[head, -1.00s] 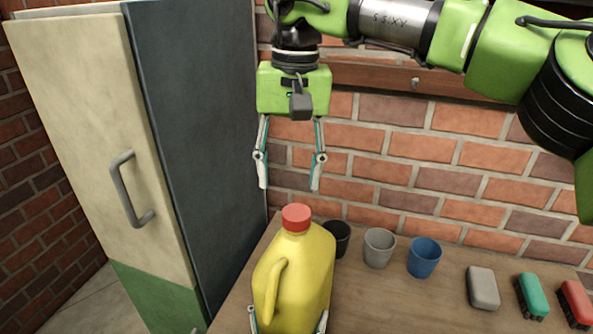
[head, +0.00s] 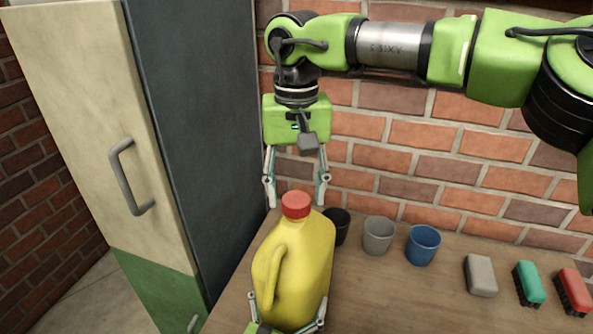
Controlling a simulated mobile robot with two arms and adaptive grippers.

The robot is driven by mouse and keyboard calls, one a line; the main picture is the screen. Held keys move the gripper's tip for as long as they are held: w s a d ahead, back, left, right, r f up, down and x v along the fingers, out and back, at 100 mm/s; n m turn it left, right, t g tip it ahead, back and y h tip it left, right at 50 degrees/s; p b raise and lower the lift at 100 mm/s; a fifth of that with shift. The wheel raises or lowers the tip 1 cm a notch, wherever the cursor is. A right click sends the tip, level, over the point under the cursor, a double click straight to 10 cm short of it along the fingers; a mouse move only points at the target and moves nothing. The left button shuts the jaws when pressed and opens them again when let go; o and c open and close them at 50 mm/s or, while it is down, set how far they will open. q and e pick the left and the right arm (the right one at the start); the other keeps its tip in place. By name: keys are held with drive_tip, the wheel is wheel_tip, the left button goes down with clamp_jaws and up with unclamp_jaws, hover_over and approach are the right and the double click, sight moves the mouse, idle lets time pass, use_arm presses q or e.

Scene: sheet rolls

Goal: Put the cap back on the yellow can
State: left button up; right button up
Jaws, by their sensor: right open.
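The yellow can (head: 305,262) stands upright on the wooden table, its handle toward the lower left. The red cap (head: 296,206) sits on the can's neck; whether it is tight I cannot tell. My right gripper (head: 296,203) points down from above with its fingers spread. Its fingertips are to the left and right of the cap, at about its height in the picture, with gaps on both sides. My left gripper (head: 287,314) is at the bottom edge, its fingers against both sides of the can's lower body. Its palm is mostly out of view.
A black cup (head: 341,226), a grey cup (head: 378,236) and a blue cup (head: 423,245) stand right of the can. A grey block (head: 481,275), a green brush (head: 529,283) and a red brush (head: 573,291) lie farther right. A tall cabinet (head: 190,130) stands left; a brick wall is behind.

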drive_tip(key=shift+f, duration=0.75)
